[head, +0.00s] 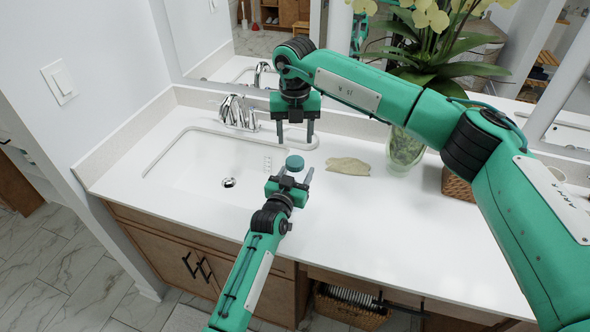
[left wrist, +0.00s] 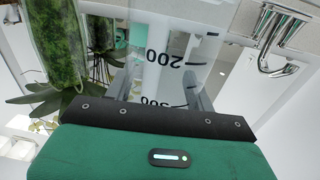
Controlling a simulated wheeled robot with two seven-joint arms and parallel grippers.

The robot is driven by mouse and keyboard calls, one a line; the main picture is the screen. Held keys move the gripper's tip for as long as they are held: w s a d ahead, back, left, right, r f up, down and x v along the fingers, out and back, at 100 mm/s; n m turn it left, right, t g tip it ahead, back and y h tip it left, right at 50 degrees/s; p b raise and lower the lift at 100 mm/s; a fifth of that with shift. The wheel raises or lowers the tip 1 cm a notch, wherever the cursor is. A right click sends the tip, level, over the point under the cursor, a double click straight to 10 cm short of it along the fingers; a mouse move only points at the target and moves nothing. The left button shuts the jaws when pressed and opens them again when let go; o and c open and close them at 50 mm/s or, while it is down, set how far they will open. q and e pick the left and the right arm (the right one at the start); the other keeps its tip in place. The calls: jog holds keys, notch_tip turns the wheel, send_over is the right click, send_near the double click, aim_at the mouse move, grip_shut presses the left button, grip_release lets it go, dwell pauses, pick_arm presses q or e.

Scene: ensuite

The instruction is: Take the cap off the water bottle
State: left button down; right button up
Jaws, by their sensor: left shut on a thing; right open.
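The water bottle's round teal cap (head: 294,163) shows in the head view, above my left gripper. The bottle (left wrist: 165,58) is clear with black volume marks and fills the middle of the left wrist view. My left gripper (head: 289,182) is shut on the bottle's body, with a finger on each side. My right gripper (head: 296,132) points down above and behind the cap, open and empty, with a gap between it and the cap. Most of the bottle's body is hard to make out in the head view.
A white sink basin (head: 205,165) with a chrome faucet (head: 238,112) lies left of the bottle. A beige cloth-like piece (head: 348,166) lies on the white counter (head: 400,215) to the right. A glass vase (head: 404,149) with flowers and a woven basket (head: 457,186) stand farther right.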

aim_at(295, 161)
jog(key=m, duration=0.3)
jog(key=shift+m, duration=0.3)
jog(key=m, duration=0.4)
jog(key=shift+m, duration=0.3)
jog(key=m, duration=0.4)
jog(key=shift+m, duration=0.3)
jog(key=m, duration=0.4)
jog(key=shift+m, duration=0.4)
jog(key=shift+f, duration=4)
jog(key=c, duration=0.8)
